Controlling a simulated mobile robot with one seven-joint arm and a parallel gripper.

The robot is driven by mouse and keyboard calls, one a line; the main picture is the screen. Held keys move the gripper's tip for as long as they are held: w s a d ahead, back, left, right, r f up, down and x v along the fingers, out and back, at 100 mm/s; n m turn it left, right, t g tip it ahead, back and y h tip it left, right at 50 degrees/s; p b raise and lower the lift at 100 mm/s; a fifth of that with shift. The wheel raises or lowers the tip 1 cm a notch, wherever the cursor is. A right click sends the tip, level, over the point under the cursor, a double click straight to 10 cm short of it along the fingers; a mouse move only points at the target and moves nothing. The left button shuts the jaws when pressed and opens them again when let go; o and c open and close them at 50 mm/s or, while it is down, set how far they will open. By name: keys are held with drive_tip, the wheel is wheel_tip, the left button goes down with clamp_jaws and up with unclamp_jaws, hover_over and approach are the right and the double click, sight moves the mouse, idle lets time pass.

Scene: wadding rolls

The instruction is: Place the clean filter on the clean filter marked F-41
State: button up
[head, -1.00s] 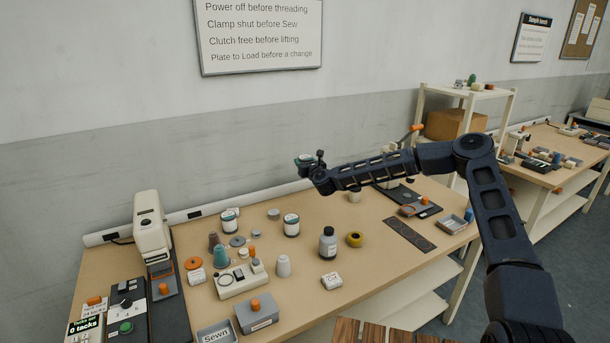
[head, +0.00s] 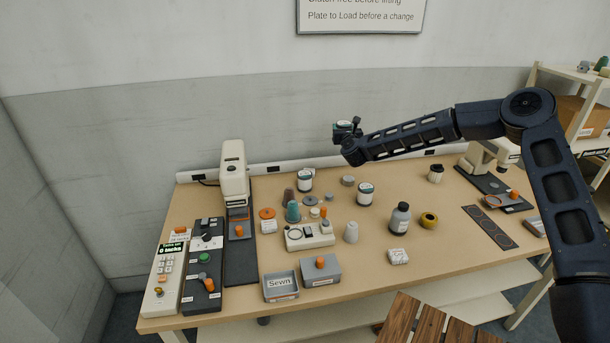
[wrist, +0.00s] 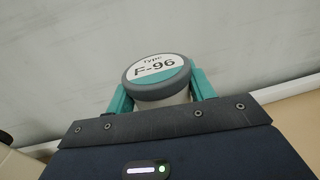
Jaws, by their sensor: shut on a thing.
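My gripper (head: 347,130) is raised above the back of the workbench, near the wall. In the wrist view, its teal fingers (wrist: 160,92) are shut on a filter (wrist: 157,74) with a dark rim and a white and teal top reading "Type F-96". The held filter also shows in the head view as a small dark and teal shape at the gripper's end.
On the bench (head: 460,258) are a cream sewing machine (head: 235,172), a control panel (head: 205,255), a tray marked Sewn (head: 281,286), a grey bottle (head: 400,219), a yellow roll (head: 429,220) and several spools. Bare bench lies at the front right.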

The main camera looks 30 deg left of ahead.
wheel_tip(320, 180, up, 7)
hover_over(305, 173)
wheel_tip(305, 173, down, 19)
drive_tip(key=shift+f, duration=0.2)
idle(0.4)
drive_tip(key=shift+f, duration=0.15)
drive_tip(key=o, duration=1)
drive_tip(key=shift+o, duration=0.2)
drive_tip(key=shift+r, duration=0.2)
drive_tip(key=v, duration=1.2)
drive_tip(key=shift+s+a, duration=0.15)
drive_tip(key=shift+s, duration=0.05)
